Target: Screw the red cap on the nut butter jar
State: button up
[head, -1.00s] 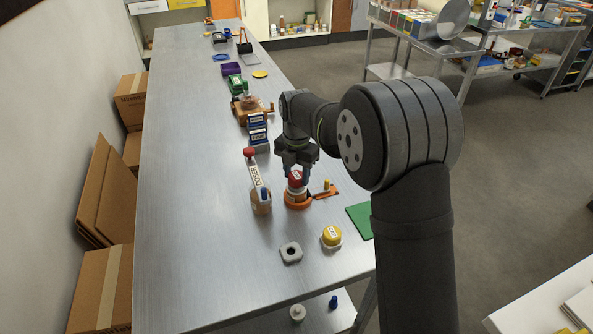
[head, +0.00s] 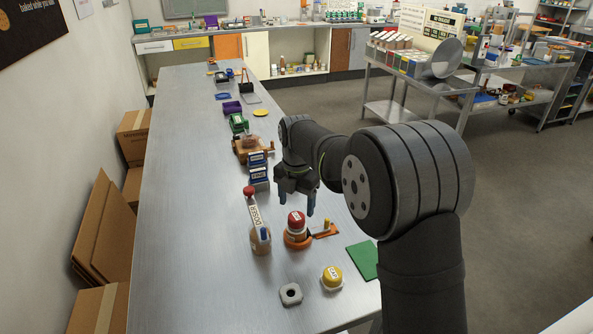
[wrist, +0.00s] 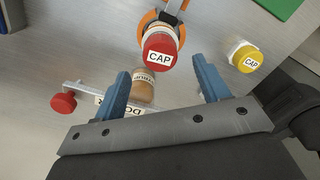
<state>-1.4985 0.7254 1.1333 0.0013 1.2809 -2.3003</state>
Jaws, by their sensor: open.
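The red cap (head: 297,218) labelled CAP sits on top of the nut butter jar (head: 298,232). The jar stands upright in an orange holder (head: 291,243). The cap looks level; I cannot tell how tightly it is threaded. In the wrist view the red cap (wrist: 160,55) lies just beyond the fingertips, apart from both. My gripper (head: 297,208) is open and empty, raised above and behind the jar. Its two blue fingers also show in the wrist view (wrist: 164,80), with nothing between their tips.
A green mat (head: 364,260) is at the right edge. Blue boxes (head: 258,168) stand behind.

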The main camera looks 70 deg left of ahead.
aim_at(296, 216)
notch_tip(296, 216, up, 13)
jog(key=shift+f, duration=0.1)
dwell(1.0)
notch_tip(296, 216, down, 17)
jog(key=shift+f, duration=0.2)
jog(key=shift+r, duration=0.1)
dwell(0.5)
